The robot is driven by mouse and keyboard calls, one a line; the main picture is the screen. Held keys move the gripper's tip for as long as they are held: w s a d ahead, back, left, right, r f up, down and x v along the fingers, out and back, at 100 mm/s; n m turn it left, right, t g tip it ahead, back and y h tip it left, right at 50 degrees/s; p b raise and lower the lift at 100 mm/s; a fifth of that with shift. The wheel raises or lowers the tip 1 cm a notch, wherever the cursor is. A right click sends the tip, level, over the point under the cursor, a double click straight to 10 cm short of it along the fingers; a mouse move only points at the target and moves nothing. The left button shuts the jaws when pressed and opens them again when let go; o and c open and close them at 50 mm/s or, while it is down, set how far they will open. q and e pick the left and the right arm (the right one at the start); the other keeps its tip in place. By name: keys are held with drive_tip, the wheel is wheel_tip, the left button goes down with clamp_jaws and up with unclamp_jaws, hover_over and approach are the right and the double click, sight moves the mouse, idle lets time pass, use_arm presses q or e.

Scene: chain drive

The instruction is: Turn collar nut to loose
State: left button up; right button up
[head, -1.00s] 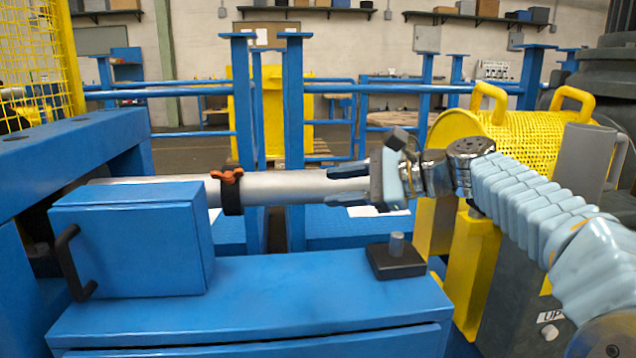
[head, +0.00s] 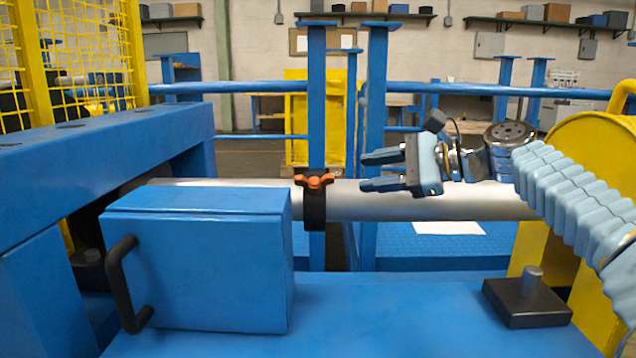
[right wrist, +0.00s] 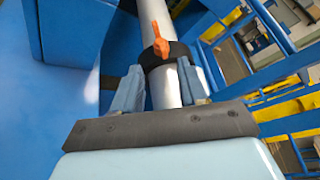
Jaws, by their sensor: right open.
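The collar is a black band (head: 314,211) around the silver shaft (head: 450,206), with an orange wing nut (head: 315,181) on its top. My right gripper (head: 364,171) is open and empty, just right of the collar, with its fingers pointing left toward the nut. In the right wrist view the two fingertips (right wrist: 160,84) lie on either side of the shaft in the picture, short of the black collar (right wrist: 168,56). The orange nut (right wrist: 158,42) stands beyond them, apart from the fingers. My left gripper is not in view.
A blue box (head: 200,260) with a black handle stands in front of the shaft at left. A black block with a grey peg (head: 527,300) is at right. A blue beam (head: 100,145) and yellow mesh guard (head: 85,60) bound the left. A yellow housing (head: 590,150) is at right.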

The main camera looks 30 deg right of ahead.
sight(332, 178)
drive_tip(key=b+x, duration=0.1)
drive_tip(key=x, duration=0.9)
drive_tip(key=shift+w+a+f, duration=0.1)
drive_tip(key=shift+w+a, duration=0.05)
drive_tip(key=shift+w, duration=0.1)
drive_tip(key=shift+c, duration=0.3)
